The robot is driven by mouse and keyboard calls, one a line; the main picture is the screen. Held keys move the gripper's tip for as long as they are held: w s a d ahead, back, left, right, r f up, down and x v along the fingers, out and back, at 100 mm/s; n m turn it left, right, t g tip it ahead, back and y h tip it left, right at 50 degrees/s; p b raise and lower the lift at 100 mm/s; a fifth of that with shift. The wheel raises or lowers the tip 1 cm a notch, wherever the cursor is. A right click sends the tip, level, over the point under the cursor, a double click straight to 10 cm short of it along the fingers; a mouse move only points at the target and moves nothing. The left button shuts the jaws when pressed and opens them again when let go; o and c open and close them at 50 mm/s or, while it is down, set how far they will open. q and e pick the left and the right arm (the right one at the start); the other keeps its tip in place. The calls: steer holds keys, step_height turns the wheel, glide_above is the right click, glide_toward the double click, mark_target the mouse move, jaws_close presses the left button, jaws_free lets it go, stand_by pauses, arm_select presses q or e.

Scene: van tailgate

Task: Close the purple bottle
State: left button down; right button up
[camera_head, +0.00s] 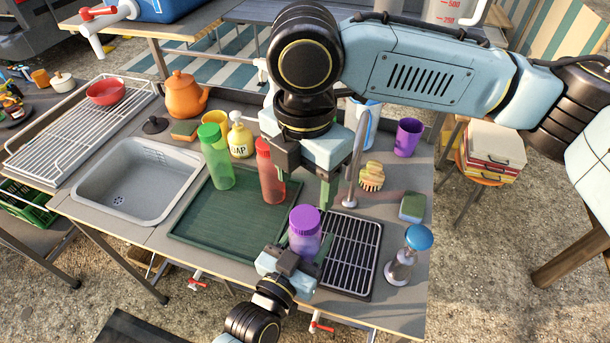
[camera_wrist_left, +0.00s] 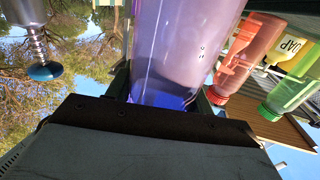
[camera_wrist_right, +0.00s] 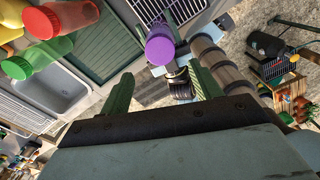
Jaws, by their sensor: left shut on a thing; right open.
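The purple bottle (camera_head: 304,243) stands at the right edge of the green tray, with a purple cap (camera_head: 305,219) on its top. Whether the cap is tight cannot be told. My left gripper (camera_head: 298,256) is shut on the bottle's body from the front. The bottle's translucent body (camera_wrist_left: 185,45) fills the middle of the left wrist view. My right gripper (camera_head: 302,192) is open and empty above and behind the cap, pointing down. In the right wrist view the round cap (camera_wrist_right: 160,46) shows beyond and between the open fingers, apart from them.
A red bottle (camera_head: 270,175) and a green bottle (camera_head: 216,158) stand on the green tray (camera_head: 215,225) left of the purple bottle. A black drain rack (camera_head: 350,262) lies to the right, by the tap (camera_head: 354,165) and a blue-topped dispenser (camera_head: 405,258). The sink (camera_head: 135,185) is left.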

mark_target(305, 217)
steer(key=shift+f, duration=0.15)
steer(key=shift+f, duration=3.85)
steer(key=c, duration=1)
steer(key=m, duration=0.3)
steer(key=shift+m, duration=0.4)
steer(key=m, duration=0.4)
steer(key=shift+m, duration=0.3)
steer(key=o, duration=1.1)
